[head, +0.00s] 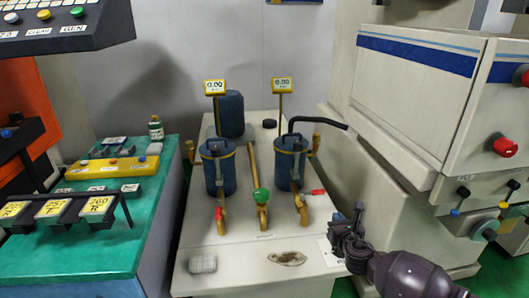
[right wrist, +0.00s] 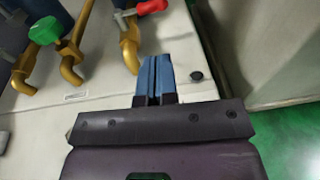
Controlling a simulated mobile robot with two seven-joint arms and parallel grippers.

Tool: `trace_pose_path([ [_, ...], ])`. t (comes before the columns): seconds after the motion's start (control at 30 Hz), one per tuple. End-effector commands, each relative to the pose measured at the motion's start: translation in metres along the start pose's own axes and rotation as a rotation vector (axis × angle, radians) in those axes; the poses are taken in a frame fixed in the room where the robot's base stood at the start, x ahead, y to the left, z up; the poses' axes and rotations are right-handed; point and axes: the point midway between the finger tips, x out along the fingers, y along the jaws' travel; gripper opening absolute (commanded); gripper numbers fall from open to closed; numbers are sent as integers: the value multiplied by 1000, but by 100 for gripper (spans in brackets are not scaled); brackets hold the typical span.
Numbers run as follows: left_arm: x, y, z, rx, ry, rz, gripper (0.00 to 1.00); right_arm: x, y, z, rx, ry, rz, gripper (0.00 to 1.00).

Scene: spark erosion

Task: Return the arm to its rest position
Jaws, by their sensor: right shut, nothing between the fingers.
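My right gripper (head: 347,229) is in the lower right of the head view, above the front right corner of the pale filter unit (head: 240,265). In the right wrist view its blue fingers (right wrist: 155,80) are together, with nothing between them. They are to the right of and below the brass pipe with the red lever (right wrist: 152,7), apart from it as far as I can tell. The right arm (head: 410,275) comes in from the bottom right. My left gripper is not in view.
Blue filter canisters (head: 217,170) with brass pipes, a green valve handle (head: 261,195) and red levers (head: 317,192) stand on the unit. A green bench (head: 110,255) with a small bottle (head: 156,128) is left. A large pale machine (head: 410,100) stands close on the right.

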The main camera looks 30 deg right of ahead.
Motion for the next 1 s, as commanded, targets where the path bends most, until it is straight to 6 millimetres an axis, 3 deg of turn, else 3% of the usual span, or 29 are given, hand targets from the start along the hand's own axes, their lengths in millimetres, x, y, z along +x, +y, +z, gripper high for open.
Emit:
trace_pose_path([
  [0.27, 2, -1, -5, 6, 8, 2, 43, 0, 1, 0, 70, 1, 3, 0],
  [0.43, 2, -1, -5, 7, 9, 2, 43, -2, 10, -2, 378, 40, 31, 0],
  [0.57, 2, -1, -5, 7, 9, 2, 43, -9, 34, 0, 747, 107, 71, 0],
  [0.77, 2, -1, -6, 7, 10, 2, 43, -53, 79, -26, 1398, 300, 66, 0],
  [0.87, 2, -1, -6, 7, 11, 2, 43, -90, 101, -47, 1761, 423, 10, 0],
  [1.0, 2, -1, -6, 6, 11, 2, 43, -157, 126, -76, 2282, 584, -147, 0],
])
